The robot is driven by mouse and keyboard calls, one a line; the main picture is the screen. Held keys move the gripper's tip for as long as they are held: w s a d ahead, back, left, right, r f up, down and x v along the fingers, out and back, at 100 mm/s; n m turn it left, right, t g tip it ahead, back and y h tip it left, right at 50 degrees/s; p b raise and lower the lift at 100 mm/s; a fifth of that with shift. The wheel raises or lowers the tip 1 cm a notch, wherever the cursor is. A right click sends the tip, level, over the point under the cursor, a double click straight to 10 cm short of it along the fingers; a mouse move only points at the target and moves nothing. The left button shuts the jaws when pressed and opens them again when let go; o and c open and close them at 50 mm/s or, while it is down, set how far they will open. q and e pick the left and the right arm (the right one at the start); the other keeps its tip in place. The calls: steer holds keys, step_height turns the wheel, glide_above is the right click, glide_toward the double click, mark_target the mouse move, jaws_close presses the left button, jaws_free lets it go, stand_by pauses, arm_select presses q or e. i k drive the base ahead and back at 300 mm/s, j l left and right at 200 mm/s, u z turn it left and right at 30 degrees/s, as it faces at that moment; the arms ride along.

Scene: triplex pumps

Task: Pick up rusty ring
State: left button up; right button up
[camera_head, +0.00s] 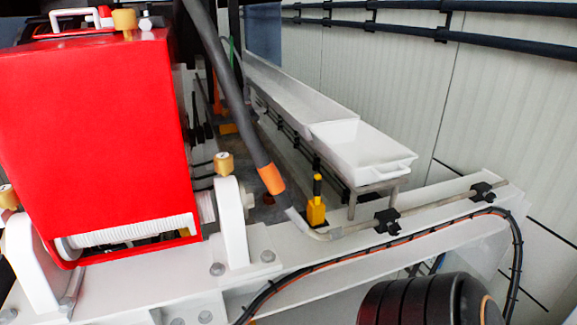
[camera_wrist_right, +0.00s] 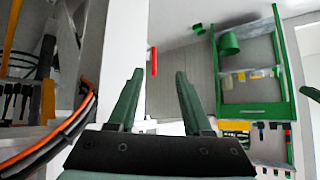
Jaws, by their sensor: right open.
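I cannot make out a rusty ring in either view. My right gripper (camera_wrist_right: 159,78) shows in the right wrist view with its two dark green fingers apart. Nothing is between the fingers. A white beam and a grey panelled surface lie beyond them. My left gripper is not in view.
In the head view a red pump housing (camera_head: 95,130) stands at the left. A white trough (camera_head: 355,150) runs along the right, and a dark hose (camera_head: 225,75) crosses the middle. Black cables (camera_head: 340,258) loop over the white beam (camera_head: 440,209). The wrist view shows a green frame (camera_wrist_right: 249,108).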

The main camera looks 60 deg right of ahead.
mark_target(268, 198)
steer(key=z, duration=1.75)
steer(key=i+j+u, duration=0.15)
steer(key=u, duration=0.2)
steer(key=i+j+u, duration=0.1)
steer(key=u, duration=0.3)
steer(key=i+l, duration=0.05)
steer(key=i, duration=0.05)
